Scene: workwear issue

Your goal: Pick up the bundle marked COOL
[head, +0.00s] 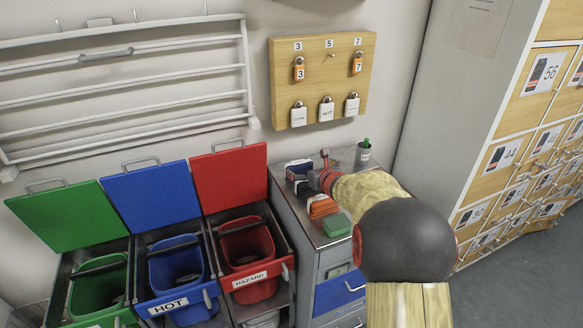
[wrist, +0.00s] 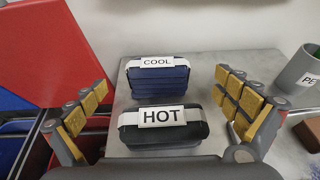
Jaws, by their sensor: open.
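The COOL bundle (wrist: 158,82) is a folded dark-blue stack with a white band and label, lying on the grey cabinet top in the wrist view. The HOT bundle (wrist: 165,133), black with a white band, lies just in front of it, nearer my palm. My gripper (wrist: 162,82) is open, its yellow-padded fingers spread to the left and right of the two bundles, touching neither as far as I can see. In the head view my gripper (head: 322,172) is over the cabinet's back part, partly covering dark bundles whose labels cannot be read there.
On the cabinet top (head: 352,158) are an orange bundle (head: 322,207), a green bundle (head: 336,225) and a grey cup (head: 364,151). Open bins with a raised red lid (head: 230,172) stand left. A tag board (head: 322,78) hangs behind; lockers (head: 520,150) stand right.

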